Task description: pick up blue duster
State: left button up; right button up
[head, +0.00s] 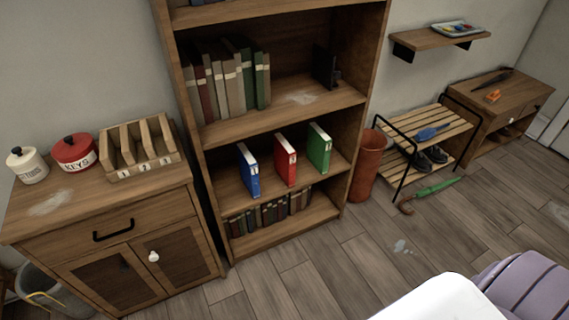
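A blue duster (430,133) lies on the upper slatted shelf of a shoe rack (452,124) at the right in the head view. It looks small from here, and its handle points up and right. Nothing covers it. Neither of my grippers shows in this view.
Dark shoes (430,157) sit on the rack's lower shelf. A green umbrella (430,192) lies on the floor before the rack, and a brown bin (368,166) stands left of it. A bookcase (200,135) stands mid-left. A purple cushioned seat (535,285) is at bottom right. Floor (370,255) between is mostly clear.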

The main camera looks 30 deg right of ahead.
aim_at(425, 134)
jog(key=z, duration=1.95)
